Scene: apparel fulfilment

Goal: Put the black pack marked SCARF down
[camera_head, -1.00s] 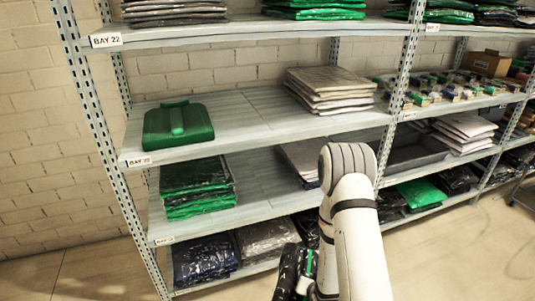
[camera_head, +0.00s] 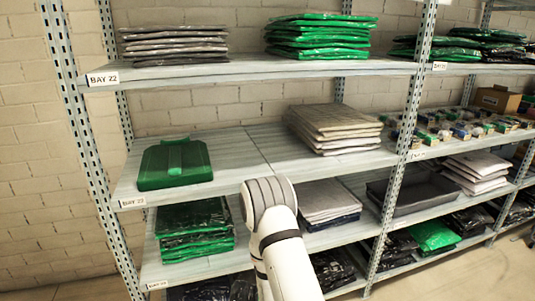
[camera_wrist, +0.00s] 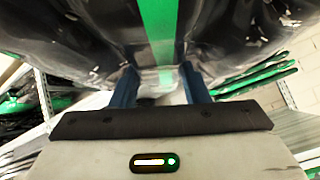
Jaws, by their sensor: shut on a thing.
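In the wrist view my gripper (camera_wrist: 160,92) is shut on a glossy black pack (camera_wrist: 75,38) with a green stripe down its middle. The pack fills the top of that view, between and beyond the blue fingers. Its marking is not readable here.
The bay's middle shelf (camera_head: 240,155) holds a green folder-like item (camera_head: 175,165) at left and a stack of grey packs (camera_head: 335,128) at right, with bare room between. Green and black packs (camera_head: 195,230) lie below. A dark empty tray (camera_head: 415,190) stands right.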

